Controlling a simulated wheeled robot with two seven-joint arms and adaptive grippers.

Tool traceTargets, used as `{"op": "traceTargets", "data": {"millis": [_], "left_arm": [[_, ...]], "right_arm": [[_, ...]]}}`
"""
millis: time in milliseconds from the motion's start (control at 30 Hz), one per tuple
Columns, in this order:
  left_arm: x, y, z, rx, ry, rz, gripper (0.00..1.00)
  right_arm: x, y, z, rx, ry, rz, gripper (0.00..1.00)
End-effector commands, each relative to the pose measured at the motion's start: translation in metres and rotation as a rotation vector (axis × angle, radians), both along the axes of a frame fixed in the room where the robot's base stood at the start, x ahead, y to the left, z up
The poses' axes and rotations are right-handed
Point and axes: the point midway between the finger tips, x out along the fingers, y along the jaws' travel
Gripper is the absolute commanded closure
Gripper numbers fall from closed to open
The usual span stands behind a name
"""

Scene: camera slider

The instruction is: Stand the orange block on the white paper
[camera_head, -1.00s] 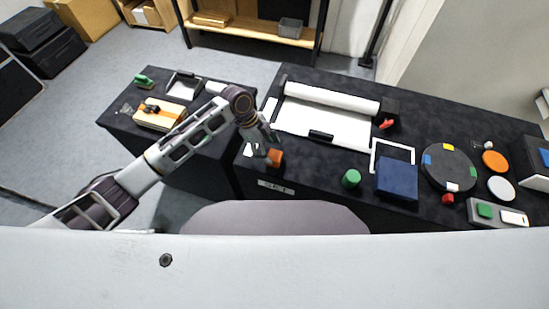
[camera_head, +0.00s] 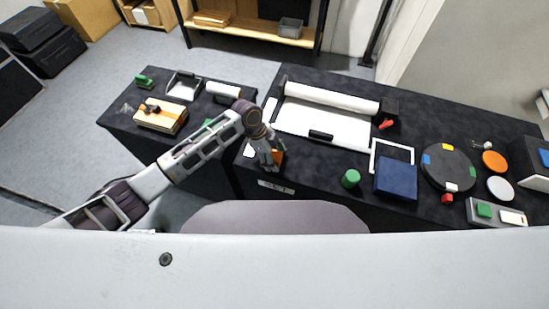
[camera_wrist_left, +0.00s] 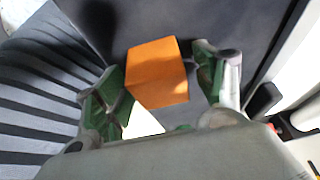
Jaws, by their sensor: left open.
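The orange block (camera_head: 279,157) stands near the front left edge of the black table, partly hidden by my left gripper (camera_head: 270,159). In the left wrist view the orange block (camera_wrist_left: 156,72) shows between the two open fingers of my left gripper (camera_wrist_left: 163,88), with dark gaps on both sides. I cannot tell whether either finger touches it. The white paper (camera_head: 345,129) lies flat, drawn out from a white roll, behind and to the right of the block. My right gripper is not in view.
A green cylinder (camera_head: 350,178), a white frame (camera_head: 378,149) and a blue box (camera_head: 396,179) are to the right. A side table (camera_head: 196,147) with a tray stands left. Dark cloth between block and cylinder is clear.

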Motion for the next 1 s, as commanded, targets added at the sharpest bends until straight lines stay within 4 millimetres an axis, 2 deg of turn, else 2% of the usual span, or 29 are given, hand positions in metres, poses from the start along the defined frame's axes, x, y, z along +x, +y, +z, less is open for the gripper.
{"op": "traceTargets", "data": {"millis": [267,667,1000], "left_arm": [[-0.0001,0.0001,0.0002,0.000,0.000,0.000,0.32],[0.0000,0.0001,0.0004,0.000,0.000,0.000,0.83],[0.0003,0.0001,0.0041,0.000,0.000,0.000,0.84]], "right_arm": [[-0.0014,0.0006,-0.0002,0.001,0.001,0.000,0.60],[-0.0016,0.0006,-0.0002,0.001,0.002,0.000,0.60],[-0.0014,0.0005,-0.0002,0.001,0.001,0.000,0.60]]}}
